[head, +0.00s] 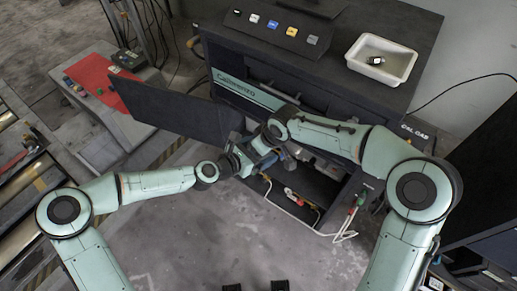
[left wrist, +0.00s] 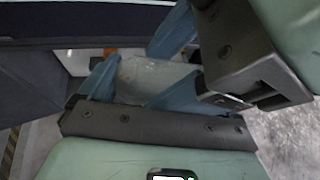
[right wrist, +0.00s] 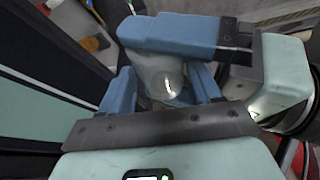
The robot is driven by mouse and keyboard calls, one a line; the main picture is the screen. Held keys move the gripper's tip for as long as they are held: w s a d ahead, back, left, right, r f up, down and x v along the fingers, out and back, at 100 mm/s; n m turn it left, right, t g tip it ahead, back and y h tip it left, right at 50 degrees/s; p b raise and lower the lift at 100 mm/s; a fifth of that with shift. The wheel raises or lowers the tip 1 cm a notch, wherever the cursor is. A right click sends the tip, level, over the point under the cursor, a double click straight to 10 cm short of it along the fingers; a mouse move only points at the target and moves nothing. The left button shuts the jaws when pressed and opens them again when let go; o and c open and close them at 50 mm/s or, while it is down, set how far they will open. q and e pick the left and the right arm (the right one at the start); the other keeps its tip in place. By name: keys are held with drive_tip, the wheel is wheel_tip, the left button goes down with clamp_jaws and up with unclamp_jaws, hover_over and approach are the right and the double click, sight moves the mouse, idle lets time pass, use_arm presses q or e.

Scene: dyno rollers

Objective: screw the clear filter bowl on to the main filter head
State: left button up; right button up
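The clear filter bowl (left wrist: 146,76) shows as a cloudy, translucent body between the blue fingers in the left wrist view. It also shows between the blue fingers in the right wrist view (right wrist: 160,76). My left gripper (head: 240,158) and right gripper (head: 266,150) meet close together in front of the open cabinet. Both appear shut on the bowl from different sides, with the fingers of each crossing near the other. In the head view the grippers hide the bowl. I cannot clearly make out the main filter head; the right arm covers part of the cabinet opening.
The open dark door (head: 178,106) stands left of the grippers. The machine's top carries a panel of coloured buttons (head: 275,30) and a white tray (head: 382,58) with a small part inside. A red mat (head: 98,80) lies on the left bench.

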use_arm(q)
drive_tip(key=shift+w+a, duration=0.15)
drive_tip(key=shift+w, duration=0.05)
use_arm(e)
drive_tip(key=shift+o, duration=0.4)
drive_tip(key=shift+s+a+f, duration=0.1)
drive_tip(key=shift+s+a, duration=0.1)
drive_tip(key=shift+s, duration=0.05)
